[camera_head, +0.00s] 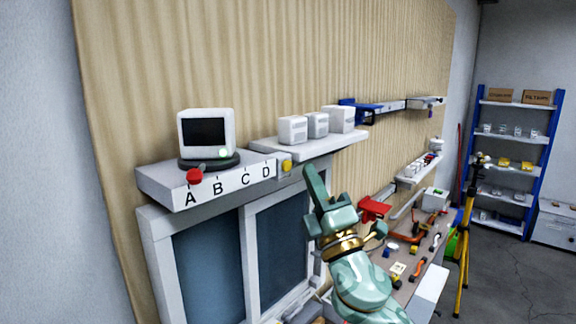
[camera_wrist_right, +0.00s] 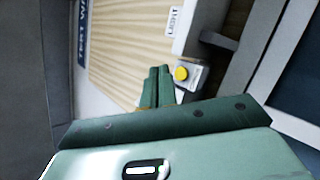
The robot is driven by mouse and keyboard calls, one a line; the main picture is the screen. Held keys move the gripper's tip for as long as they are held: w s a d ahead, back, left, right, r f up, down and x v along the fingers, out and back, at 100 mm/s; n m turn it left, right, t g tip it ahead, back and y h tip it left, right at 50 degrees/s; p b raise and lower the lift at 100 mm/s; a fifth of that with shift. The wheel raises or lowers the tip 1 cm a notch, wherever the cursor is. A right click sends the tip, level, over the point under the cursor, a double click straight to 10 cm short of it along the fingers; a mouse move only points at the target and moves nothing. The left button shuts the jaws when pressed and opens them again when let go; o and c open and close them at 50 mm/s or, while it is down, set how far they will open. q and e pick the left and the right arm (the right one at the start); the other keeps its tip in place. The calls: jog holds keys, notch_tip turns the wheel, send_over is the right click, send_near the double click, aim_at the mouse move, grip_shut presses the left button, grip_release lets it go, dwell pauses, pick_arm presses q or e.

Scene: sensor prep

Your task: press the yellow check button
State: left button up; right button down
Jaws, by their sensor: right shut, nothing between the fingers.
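The yellow check button (camera_head: 287,165) is on the front edge of the white shelf, just right of the letter D. It also shows in the right wrist view (camera_wrist_right: 181,73), on a small light-coloured housing. My right gripper (camera_head: 310,172) is shut and empty. In the head view its fingertips are just right of the button; in the wrist view the shut fingers (camera_wrist_right: 158,76) are just left of it. A small gap shows between them in both views. My left gripper is not in view.
A red knob (camera_head: 194,176) sits by the A, B, C, D labels, below a small monitor (camera_head: 206,132). White boxes (camera_head: 317,125) stand on the shelf (camera_head: 300,149) above the button. A bench with several tools lies to the right of my arm.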

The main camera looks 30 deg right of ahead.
jog(key=s, duration=0.1)
jog(key=s+d, duration=0.1)
jog(key=s, duration=0.1)
jog(key=shift+d, duration=0.1)
dwell(0.8)
